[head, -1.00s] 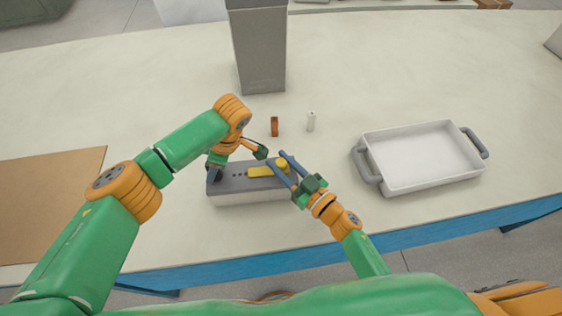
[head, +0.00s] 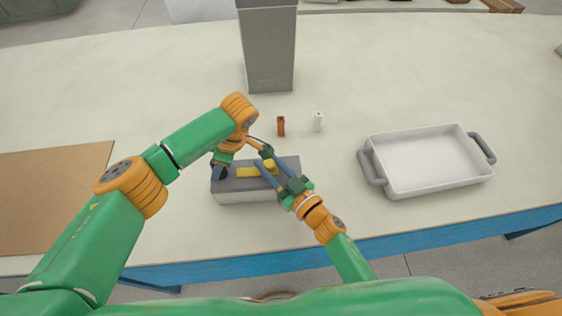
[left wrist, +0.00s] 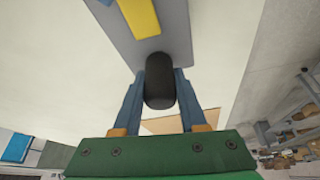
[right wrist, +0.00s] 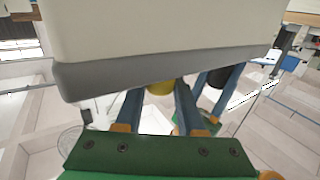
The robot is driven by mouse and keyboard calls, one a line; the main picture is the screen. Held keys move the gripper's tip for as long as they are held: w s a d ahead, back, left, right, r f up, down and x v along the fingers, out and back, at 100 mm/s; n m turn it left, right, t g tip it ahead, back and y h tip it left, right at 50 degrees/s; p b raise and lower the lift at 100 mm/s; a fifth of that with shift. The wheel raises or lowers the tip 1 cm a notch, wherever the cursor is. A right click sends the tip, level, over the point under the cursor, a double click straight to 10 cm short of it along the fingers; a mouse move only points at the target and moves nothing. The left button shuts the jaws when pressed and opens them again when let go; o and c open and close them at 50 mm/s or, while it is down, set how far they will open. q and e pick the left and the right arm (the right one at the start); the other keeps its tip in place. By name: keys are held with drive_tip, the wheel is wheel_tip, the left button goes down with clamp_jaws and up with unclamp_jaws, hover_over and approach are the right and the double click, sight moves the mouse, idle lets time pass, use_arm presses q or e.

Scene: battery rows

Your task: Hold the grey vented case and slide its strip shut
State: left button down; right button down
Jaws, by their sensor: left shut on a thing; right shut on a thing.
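The case (head: 287,191) sits on the table with a grey top and a pale body. A yellow strip (head: 246,173) lies along its top, with a round yellow knob at its right end. My right gripper (head: 266,166) is shut on this knob, which also shows between its fingers in the right wrist view (right wrist: 160,88). My left gripper (head: 219,169) is at the case's left end. In the left wrist view it is shut on a black rounded grip (left wrist: 159,90) of the case. The left fingertips are mostly hidden in the head view.
A tall grey bin (head: 268,55) stands behind the case. A small orange-brown piece (head: 281,126) and a small white piece (head: 318,121) stand between them. A white tray with grey handles (head: 430,188) is at right. A brown board (head: 50,200) lies at left.

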use_arm(q)
drive_tip(key=shift+d, duration=0.1)
use_arm(e)
drive_tip(key=shift+a, duration=0.15)
drive_tip(key=c, duration=0.5)
unclamp_jaws()
drive_tip(key=v, duration=1.2)
use_arm(q)
drive_tip(key=shift+c, duration=1.9)
unclamp_jaws()
drive_tip(key=v, duration=1.2)
